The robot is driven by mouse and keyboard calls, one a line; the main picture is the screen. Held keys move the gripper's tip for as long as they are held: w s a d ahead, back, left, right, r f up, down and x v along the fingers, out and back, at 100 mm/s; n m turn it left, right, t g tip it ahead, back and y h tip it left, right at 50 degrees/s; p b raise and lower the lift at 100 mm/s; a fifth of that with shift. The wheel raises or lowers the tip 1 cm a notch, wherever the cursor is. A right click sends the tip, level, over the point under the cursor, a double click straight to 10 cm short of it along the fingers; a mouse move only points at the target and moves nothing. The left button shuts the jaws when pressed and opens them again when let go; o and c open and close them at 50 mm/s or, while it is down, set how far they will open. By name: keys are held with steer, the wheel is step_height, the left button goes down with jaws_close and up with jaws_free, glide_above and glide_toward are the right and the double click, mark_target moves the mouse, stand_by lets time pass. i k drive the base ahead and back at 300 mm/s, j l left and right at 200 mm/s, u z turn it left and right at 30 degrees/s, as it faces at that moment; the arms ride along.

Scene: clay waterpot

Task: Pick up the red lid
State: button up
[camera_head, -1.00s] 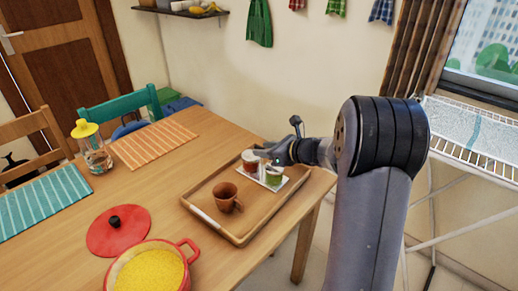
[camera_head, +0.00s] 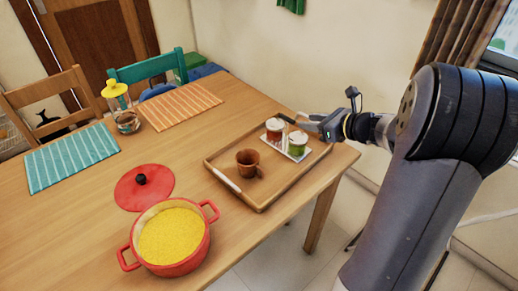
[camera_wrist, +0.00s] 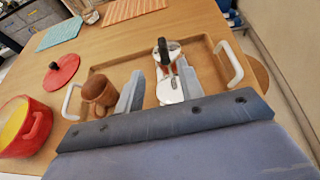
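The round red lid (camera_head: 143,188) with a black knob lies flat on the wooden table, just behind the red pot. It also shows at the left in the wrist view (camera_wrist: 64,70). The red pot (camera_head: 172,243) has two handles and yellow contents. My gripper (camera_head: 311,127) is far to the right of the lid, by the two small jars at the tray's far right end. In the wrist view its two fingers (camera_wrist: 160,76) are apart, with no held object visible between them.
A wooden tray (camera_head: 262,201) holds a brown cup (camera_head: 248,163) and two small jars (camera_head: 275,130) on a white plate. A yellow-topped glass bottle (camera_head: 121,105), a teal mat (camera_head: 72,157) and an orange striped mat (camera_head: 180,106) lie farther back. Chairs stand behind the table.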

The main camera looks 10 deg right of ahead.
mark_target(141, 187)
steer(key=u, duration=1.5)
